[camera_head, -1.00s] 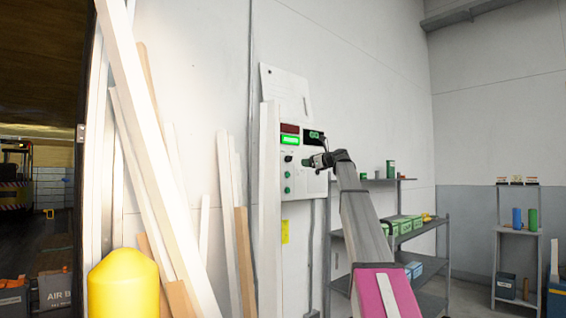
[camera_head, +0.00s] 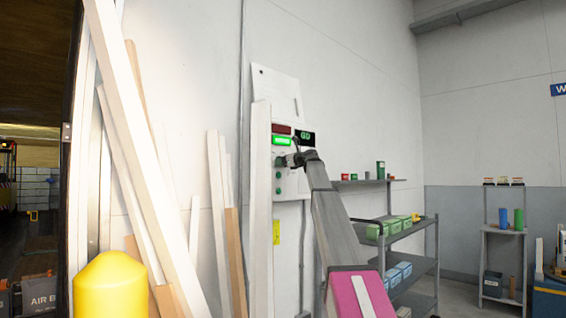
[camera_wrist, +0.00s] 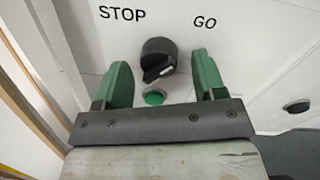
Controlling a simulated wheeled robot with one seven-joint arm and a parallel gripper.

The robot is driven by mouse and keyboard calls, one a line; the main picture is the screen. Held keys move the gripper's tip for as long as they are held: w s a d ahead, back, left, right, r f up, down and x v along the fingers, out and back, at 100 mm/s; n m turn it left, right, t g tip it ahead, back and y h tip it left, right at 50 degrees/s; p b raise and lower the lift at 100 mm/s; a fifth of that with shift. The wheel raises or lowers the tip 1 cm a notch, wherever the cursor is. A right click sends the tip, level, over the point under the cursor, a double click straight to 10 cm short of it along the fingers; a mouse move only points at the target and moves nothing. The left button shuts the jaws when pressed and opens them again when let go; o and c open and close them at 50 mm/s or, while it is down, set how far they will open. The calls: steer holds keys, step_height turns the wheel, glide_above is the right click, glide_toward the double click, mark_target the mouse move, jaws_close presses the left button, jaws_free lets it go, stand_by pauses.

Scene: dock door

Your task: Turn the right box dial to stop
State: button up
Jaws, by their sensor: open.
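In the wrist view a black dial (camera_wrist: 158,56) sits on a pale panel, with the printed word STOP at its upper left and GO at its upper right. A white mark shows on the dial's lower right side. My gripper (camera_wrist: 160,66) is open, its two green fingers on either side of the dial with gaps between. Whether they touch the panel is unclear. A green button (camera_wrist: 154,98) lies just below the dial, between the fingers. In the head view my gripper (camera_head: 293,159) is in front of the wall control box (camera_head: 291,187) and hides part of it.
Another black knob (camera_wrist: 297,107) shows at the wrist view's right. White boards (camera_head: 260,210) lean left of the box. A yellow bollard (camera_head: 110,287) is at front left.

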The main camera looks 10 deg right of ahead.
steer(key=shift+w+a, duration=0.1)
steer(key=shift+w, duration=0.05)
steer(key=c, duration=0.9)
steer(key=shift+n, duration=0.3)
steer(key=shift+r+n+h, duration=0.15)
steer(key=shift+n+h, duration=0.15)
steer(key=shift+n, duration=3.35)
steer(key=shift+r+n+h, duration=0.1)
steer(key=shift+n+h, duration=0.2)
steer(key=shift+n, duration=3.35)
